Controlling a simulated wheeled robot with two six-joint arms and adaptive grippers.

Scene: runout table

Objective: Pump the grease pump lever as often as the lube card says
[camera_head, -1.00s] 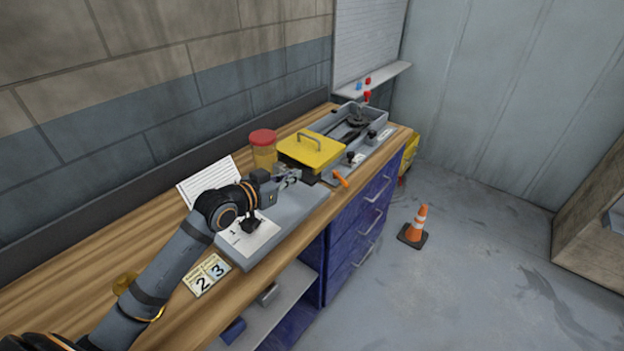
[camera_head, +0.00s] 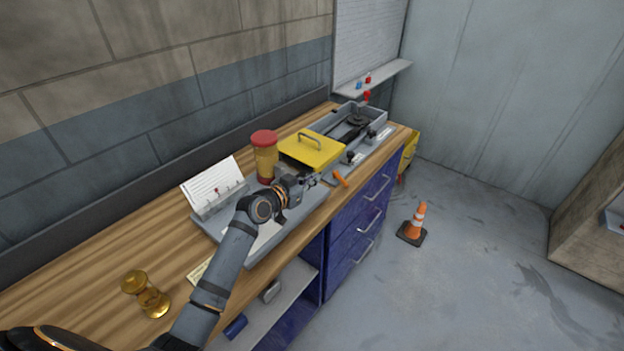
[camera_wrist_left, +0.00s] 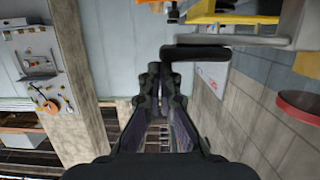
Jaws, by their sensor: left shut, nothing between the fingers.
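The grease pump has a red-capped amber reservoir (camera_head: 264,160) on a grey base (camera_head: 290,228) on the bench. My left gripper (camera_head: 312,182) is shut and empty, to the right of the reservoir. In the left wrist view its fingertips (camera_wrist_left: 159,76) are together, just short of a black grip (camera_wrist_left: 195,53) on a grey bar, probably the pump lever. I cannot tell whether they touch. In the head view my gripper hides most of the lever. My right gripper is not in view.
A yellow box with a handle (camera_head: 312,151) and a grey tray (camera_head: 352,128) stand further along the bench. An orange handle (camera_head: 341,180) lies near the front edge. A traffic cone (camera_head: 414,222) is on the floor.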

